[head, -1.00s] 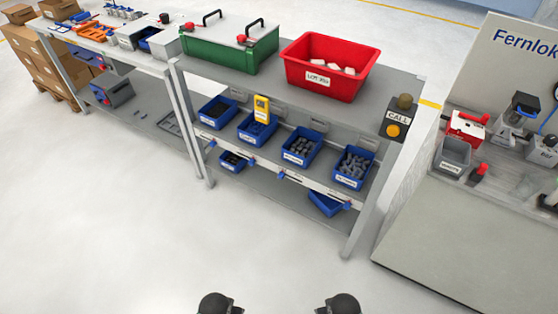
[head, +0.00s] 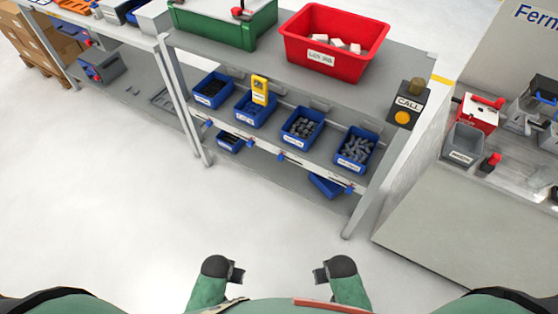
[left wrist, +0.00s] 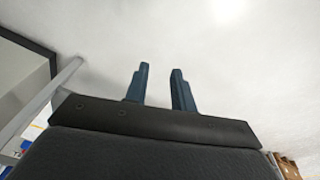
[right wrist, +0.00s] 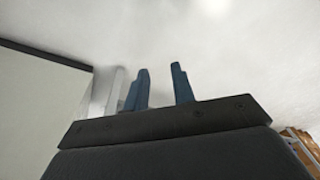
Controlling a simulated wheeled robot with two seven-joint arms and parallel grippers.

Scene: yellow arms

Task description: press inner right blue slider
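Small blue sliders sit along the pale front rail of the middle shelf in the head view. From the left, one is at the rail's left end (head: 207,124), the inner right blue slider (head: 280,157) is below the third bin, and one is near the right end (head: 348,190). My left gripper (left wrist: 159,68) shows two dark blue fingers apart and empty in the left wrist view. My right gripper (right wrist: 160,68) is likewise apart and empty in the right wrist view. Neither gripper is near a slider.
Blue bins (head: 302,127) of parts stand above the rail, one with a yellow device (head: 260,90). A red crate (head: 300,48) and green box (head: 215,28) are on top. A call button box (head: 404,108) is at the right corner. Floor in front is clear.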

